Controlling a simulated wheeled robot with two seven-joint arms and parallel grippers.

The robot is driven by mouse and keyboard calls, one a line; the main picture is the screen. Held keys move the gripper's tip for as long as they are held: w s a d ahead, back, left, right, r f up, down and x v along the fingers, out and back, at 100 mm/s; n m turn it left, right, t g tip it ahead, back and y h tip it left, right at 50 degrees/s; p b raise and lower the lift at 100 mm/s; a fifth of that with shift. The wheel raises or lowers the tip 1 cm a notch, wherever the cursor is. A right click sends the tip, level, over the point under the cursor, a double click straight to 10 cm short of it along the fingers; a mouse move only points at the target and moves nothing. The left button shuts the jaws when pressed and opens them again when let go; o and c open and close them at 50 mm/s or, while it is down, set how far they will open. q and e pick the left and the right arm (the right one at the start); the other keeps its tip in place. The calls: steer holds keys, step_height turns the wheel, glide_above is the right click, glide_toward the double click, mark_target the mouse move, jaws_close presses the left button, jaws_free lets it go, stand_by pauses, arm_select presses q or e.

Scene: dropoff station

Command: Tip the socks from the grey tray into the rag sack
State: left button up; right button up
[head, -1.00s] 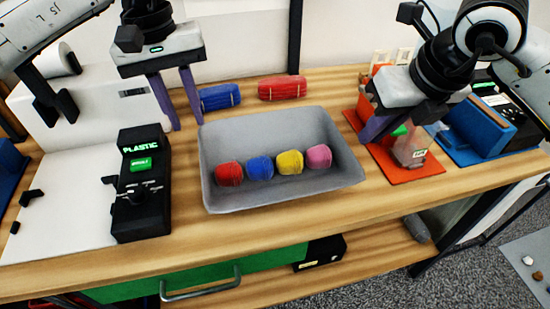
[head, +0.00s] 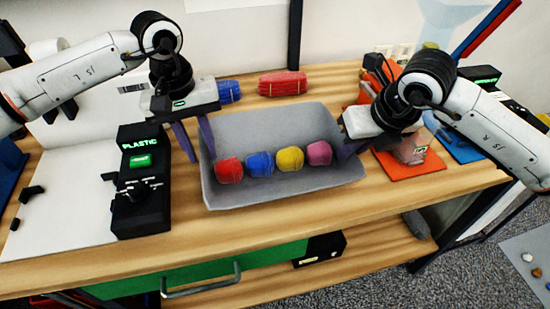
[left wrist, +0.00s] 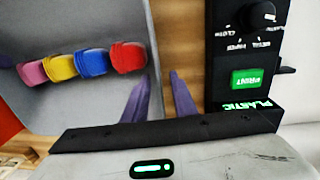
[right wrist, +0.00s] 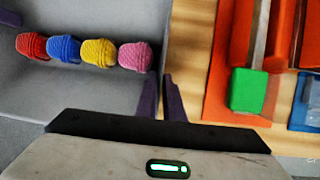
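The grey tray (head: 270,120) sits on the wooden bench with several rolled socks in a row inside: red (head: 229,170), blue (head: 260,163), yellow (head: 290,158) and pink (head: 319,153). My left gripper (head: 195,148) is at the tray's left wall; in the left wrist view its fingers (left wrist: 157,90) are apart, one on each side of the wall. My right gripper (head: 346,150) is at the right wall; in the right wrist view its fingers (right wrist: 161,88) flank the edge with a narrow gap, and I cannot tell whether they press it. I cannot make out the rag sack.
A black label printer (head: 142,190) reading PLASTIC stands left of the tray. A red bundle (head: 283,84) and a blue bundle (head: 229,92) lie behind it. An orange mat (head: 410,165) with items is to the right. A green drawer (head: 245,268) is below the bench top.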

arm_select(q)
steer(key=shift+c, duration=0.4)
arm_select(e)
steer(key=shift+c, duration=0.5)
arm_select(q)
jaws_close()
arm_select(e)
jaws_close()
arm_select(q)
steer(key=shift+r, duration=0.15)
arm_select(e)
steer(key=shift+r, duration=0.2)
